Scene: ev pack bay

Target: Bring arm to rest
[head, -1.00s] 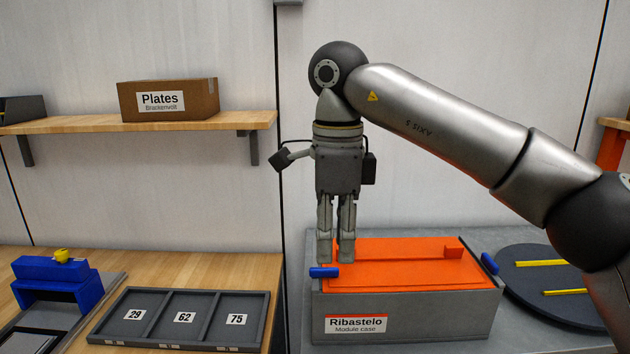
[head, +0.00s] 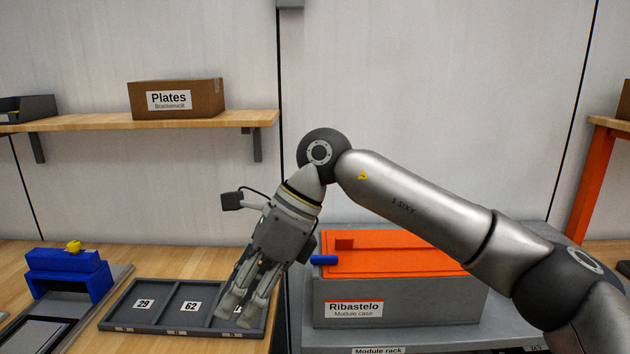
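My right arm comes in from the right, and its gripper (head: 236,314) hangs tilted down and to the left over the right part of the dark grey tray (head: 113,322). The fingers cover most of the right compartment's label; labels 29 and 62 show. Nothing shows between the fingers, but I cannot tell how far apart they are, nor whether the tips touch the tray. My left gripper is not in view.
The grey Ribastelo module case (head: 430,308) with an orange lid (head: 395,262) and a blue latch (head: 324,260) stands under my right forearm. A blue fixture (head: 68,275) is at left. A Plates box (head: 205,98) sits on the shelf (head: 100,124).

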